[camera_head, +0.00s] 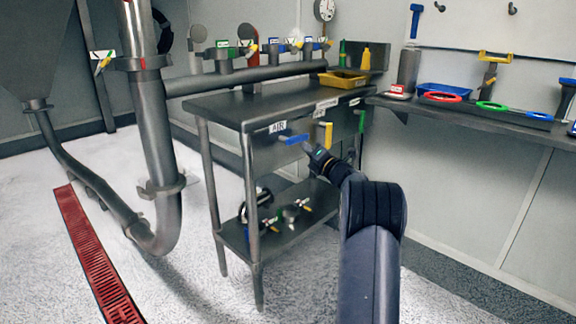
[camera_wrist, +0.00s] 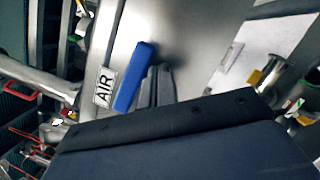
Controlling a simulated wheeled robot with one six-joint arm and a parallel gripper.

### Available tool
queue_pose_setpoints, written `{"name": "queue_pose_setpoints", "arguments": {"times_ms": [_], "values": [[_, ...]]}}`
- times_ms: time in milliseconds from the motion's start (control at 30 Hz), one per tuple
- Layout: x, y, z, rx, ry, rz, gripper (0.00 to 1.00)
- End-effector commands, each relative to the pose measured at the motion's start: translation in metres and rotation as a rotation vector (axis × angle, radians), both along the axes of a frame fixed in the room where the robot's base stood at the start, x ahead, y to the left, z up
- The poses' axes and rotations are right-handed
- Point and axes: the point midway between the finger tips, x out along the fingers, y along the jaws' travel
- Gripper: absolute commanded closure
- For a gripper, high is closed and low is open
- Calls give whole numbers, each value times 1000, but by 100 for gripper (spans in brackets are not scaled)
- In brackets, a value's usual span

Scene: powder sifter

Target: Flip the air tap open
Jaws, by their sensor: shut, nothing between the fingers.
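The air tap has a blue lever handle (camera_head: 293,139) on the front panel of the metal table, beside a white AIR label (camera_head: 278,127). In the wrist view the blue handle (camera_wrist: 135,77) is large, with the AIR label (camera_wrist: 104,87) just left of it. My gripper (camera_head: 309,147) is shut and empty, with its tips close to the right end of the handle. In the wrist view the fingers (camera_wrist: 156,85) are together right beside the handle. I cannot tell whether they touch it. The tap's body behind the handle is hidden.
A yellow handle (camera_head: 325,134) and a green one (camera_head: 362,121) are on the same panel, right of my gripper. A yellow tray (camera_head: 342,80) sits on the metal table (camera_head: 225,104). A lower shelf (camera_head: 237,236) holds several valves. A large pipe (camera_head: 150,120) stands at left.

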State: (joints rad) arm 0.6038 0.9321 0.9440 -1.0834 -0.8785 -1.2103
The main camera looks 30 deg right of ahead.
Motion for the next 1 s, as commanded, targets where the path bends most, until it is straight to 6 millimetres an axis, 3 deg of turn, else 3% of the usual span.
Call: {"name": "queue_pose_setpoints", "arguments": {"times_ms": [767,1000], "values": [[1,-2,4,0,0,0,100],[3,2,-9,0,1,1,100]]}}
